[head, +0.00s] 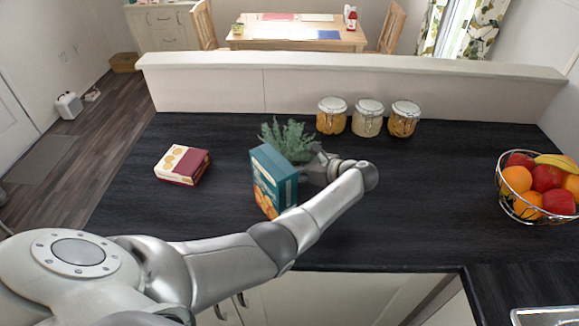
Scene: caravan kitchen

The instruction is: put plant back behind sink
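A bushy green plant (288,138) is on the dark counter, behind a teal box. Its lower part and any pot are hidden by the box and my gripper. My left arm reaches across the front from the left, and my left gripper (314,160) is at the plant's right side, close to the box's right edge. Its fingertips are partly hidden, so I cannot tell whether they hold the plant. A metal sink edge (545,316) shows at the bottom right corner. My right gripper is out of view.
The teal box (274,180) stands directly in front of the plant. A red and cream box (182,165) lies to the left. Several jars (367,118) line the raised ledge (380,88). A wire fruit bowl (518,208) stands at right. The counter's right middle is clear.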

